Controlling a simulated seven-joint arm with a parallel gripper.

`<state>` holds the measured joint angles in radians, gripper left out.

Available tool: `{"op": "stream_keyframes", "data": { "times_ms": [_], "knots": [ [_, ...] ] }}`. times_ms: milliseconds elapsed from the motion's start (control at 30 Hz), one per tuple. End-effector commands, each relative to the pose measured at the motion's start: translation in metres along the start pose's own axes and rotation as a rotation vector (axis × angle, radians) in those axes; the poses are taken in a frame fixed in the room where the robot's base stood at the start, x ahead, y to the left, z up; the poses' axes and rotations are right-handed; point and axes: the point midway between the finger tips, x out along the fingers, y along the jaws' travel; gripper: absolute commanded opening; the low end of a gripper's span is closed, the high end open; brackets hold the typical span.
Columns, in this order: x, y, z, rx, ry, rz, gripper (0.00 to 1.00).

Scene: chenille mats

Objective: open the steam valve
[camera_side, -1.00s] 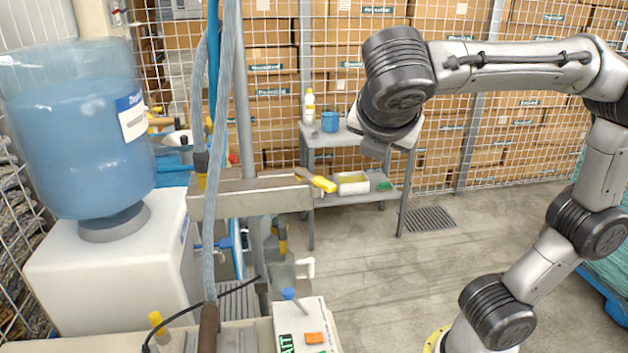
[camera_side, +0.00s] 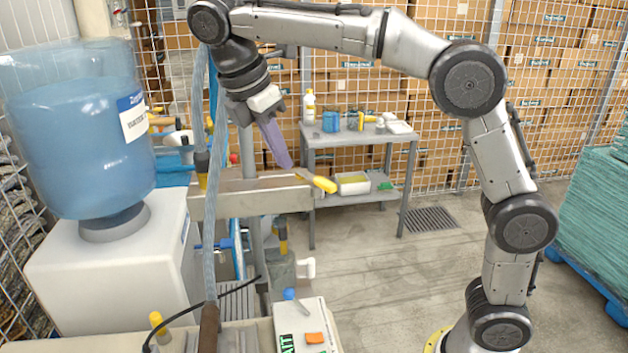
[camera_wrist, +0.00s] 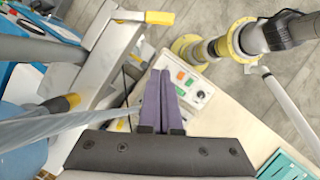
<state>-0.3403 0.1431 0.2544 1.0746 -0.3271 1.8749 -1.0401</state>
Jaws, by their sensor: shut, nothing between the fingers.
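A lever with a yellow grip, which looks like the steam valve's handle (camera_side: 318,181), sticks out at the right end of a grey metal beam. It also shows near the top of the wrist view (camera_wrist: 160,18), with its bare metal arm running left from the grip. My gripper (camera_side: 287,163) has long purple fingers pointing down and to the right, a little above and left of the yellow grip in the side view. In the wrist view the fingers (camera_wrist: 160,74) are together and empty, apart from the lever. The valve body is hard to make out.
A white control box (camera_side: 308,328) with an orange button stands below the lever. A grey hose (camera_side: 212,190) hangs left of my gripper. A large blue water bottle (camera_side: 80,140) stands at left.

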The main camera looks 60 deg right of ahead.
Motion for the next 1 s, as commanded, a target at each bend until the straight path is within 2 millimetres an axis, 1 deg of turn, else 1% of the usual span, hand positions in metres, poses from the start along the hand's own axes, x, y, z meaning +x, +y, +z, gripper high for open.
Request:
{"op": "stream_keyframes", "data": {
  "times_ms": [200, 433, 500, 600, 700, 833, 1000],
  "knots": [
    [0.042, -0.001, 0.001, 0.001, -0.002, -0.004, 0.00],
    [0.086, -0.002, 0.001, 0.000, -0.002, -0.003, 0.00],
    [0.088, -0.001, 0.014, 0.005, 0.001, 0.001, 0.00],
    [0.092, -0.001, 0.025, 0.004, 0.000, 0.001, 0.00],
    [0.096, -0.001, 0.033, 0.001, -0.001, 0.000, 0.00],
    [0.097, -0.001, 0.037, 0.000, -0.001, 0.001, 0.00],
    [0.097, -0.001, 0.038, -0.001, -0.001, 0.001, 0.00]
  ]
}}
